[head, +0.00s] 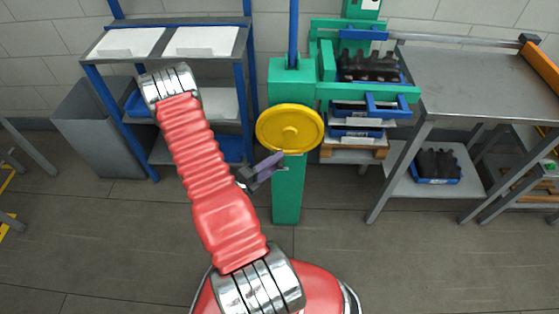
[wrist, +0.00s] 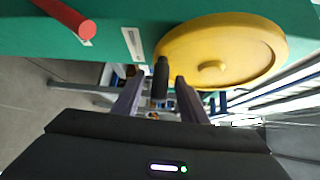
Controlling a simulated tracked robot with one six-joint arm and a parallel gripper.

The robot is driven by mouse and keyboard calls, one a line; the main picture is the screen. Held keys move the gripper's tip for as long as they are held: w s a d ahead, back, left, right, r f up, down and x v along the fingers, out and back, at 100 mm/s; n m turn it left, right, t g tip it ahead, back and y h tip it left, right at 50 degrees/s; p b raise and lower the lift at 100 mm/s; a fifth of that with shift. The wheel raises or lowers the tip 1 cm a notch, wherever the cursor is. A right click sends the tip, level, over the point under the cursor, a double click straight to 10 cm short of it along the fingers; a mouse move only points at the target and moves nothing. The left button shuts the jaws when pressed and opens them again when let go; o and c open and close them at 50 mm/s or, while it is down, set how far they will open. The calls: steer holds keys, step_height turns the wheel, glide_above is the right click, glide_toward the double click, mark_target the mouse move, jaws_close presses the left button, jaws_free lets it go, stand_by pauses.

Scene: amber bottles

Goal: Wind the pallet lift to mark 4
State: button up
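The pallet lift is a green column (head: 288,195) with a yellow handwheel (head: 290,128) on its front. The wheel also fills the upper right of the wrist view (wrist: 225,45), with a black handle (wrist: 161,75) at its left edge. My gripper (head: 275,160) is at the wheel's lower left in the head view. In the wrist view its two fingers (wrist: 159,85) stand apart on either side of the handle, with gaps visible. The green carriage (head: 365,92) is right of the column. No numbered marks are readable in either view.
Blue crates (head: 375,107) of dark bottles are stacked at the carriage. A steel table (head: 465,80) stands right, a blue shelf rack (head: 90,70) and grey bin (head: 98,130) left. A red rod (wrist: 65,15) juts out near the column in the wrist view. The front floor is clear.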

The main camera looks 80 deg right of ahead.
steer(key=shift+x, duration=1.25)
steer(key=shift+c, duration=0.5)
jaws_close()
steer(key=shift+a+f, duration=0.1)
steer(key=shift+a, duration=0.05)
